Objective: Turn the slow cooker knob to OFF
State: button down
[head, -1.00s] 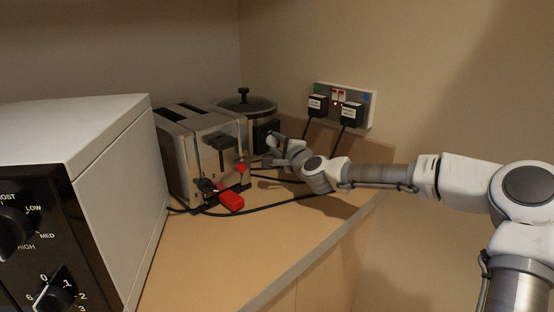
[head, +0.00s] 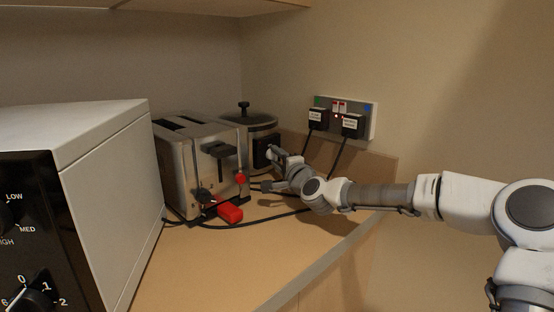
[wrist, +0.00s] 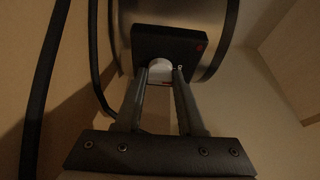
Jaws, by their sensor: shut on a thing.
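The slow cooker (head: 262,130) stands in the back corner behind the toaster, a steel pot with a dark lid and black lid knob. Its black control panel (head: 262,152) faces my gripper (head: 274,156). In the wrist view the panel (wrist: 183,40) shows a small red mark at its right and a small pale mark near the knob. The pale round knob (wrist: 160,70) sits at the panel's lower edge, between the two fingertips of my gripper (wrist: 162,78). The fingers are shut on the knob. The knob's pointer and most of the markings cannot be read.
A steel toaster (head: 200,165) with a red object (head: 230,214) before it stands left of my gripper. Black cables (head: 255,222) cross the counter (head: 215,255). A wall socket (head: 345,118) with two plugs is at the right.

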jog(key=c, duration=0.5)
grip_release()
jog(key=p+v, duration=0.4)
jog(key=v, duration=1.3)
jog(key=shift+s+d, duration=0.1)
jog(key=shift+s, duration=0.1)
